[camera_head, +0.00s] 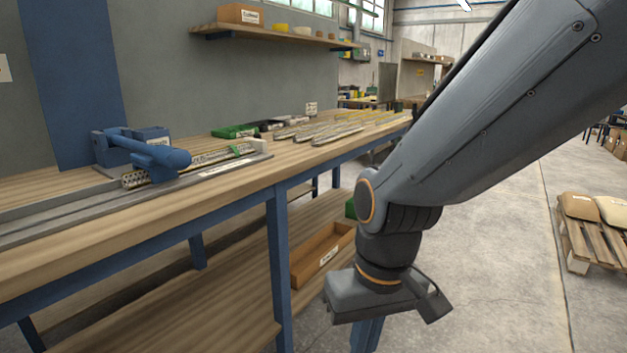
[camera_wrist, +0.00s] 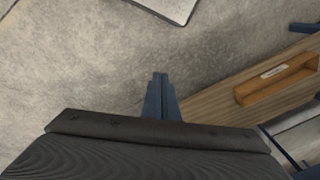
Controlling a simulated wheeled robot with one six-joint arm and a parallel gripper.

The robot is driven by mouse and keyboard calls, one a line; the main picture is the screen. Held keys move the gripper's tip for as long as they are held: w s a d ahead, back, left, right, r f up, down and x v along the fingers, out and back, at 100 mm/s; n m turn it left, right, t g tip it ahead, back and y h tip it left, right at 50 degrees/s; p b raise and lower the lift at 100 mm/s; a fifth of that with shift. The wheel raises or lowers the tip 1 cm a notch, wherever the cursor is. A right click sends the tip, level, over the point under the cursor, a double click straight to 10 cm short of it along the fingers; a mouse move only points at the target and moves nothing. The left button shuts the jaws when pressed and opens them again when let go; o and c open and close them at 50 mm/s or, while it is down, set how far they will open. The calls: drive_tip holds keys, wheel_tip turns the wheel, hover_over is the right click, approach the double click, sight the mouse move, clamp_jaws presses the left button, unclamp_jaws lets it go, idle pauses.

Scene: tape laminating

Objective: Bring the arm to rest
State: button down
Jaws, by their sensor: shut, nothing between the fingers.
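My arm reaches in from the upper right in the head view and hangs down in front of the bench. My gripper (camera_head: 367,335) points downward beyond the bench's right side, over the floor, and its tips run off the lower edge of the head view. In the wrist view my gripper (camera_wrist: 160,78) shows as two blue fingers pressed together with nothing between them. Grey concrete floor (camera_wrist: 90,60) lies below it. The gripper appears apart from the workbench (camera_head: 230,192).
A blue roller device (camera_head: 150,155) stands on a rail on the bench. Several strips (camera_head: 325,130) lie farther back. An orange-brown bin (camera_head: 320,255) sits on the lower shelf, also seen in the wrist view (camera_wrist: 280,85). A pallet with sacks (camera_head: 590,235) stands at right. Open floor lies between.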

drive_tip(key=s+d+r+m+h+p, duration=0.1)
drive_tip(key=s+d+r+m+p, duration=0.1)
drive_tip(key=d+r+p, duration=1)
wheel_tip(320, 180, up, 3)
drive_tip(key=m+p, duration=0.1)
drive_tip(key=p, duration=0.5)
drive_tip(key=shift+s+f, duration=0.15)
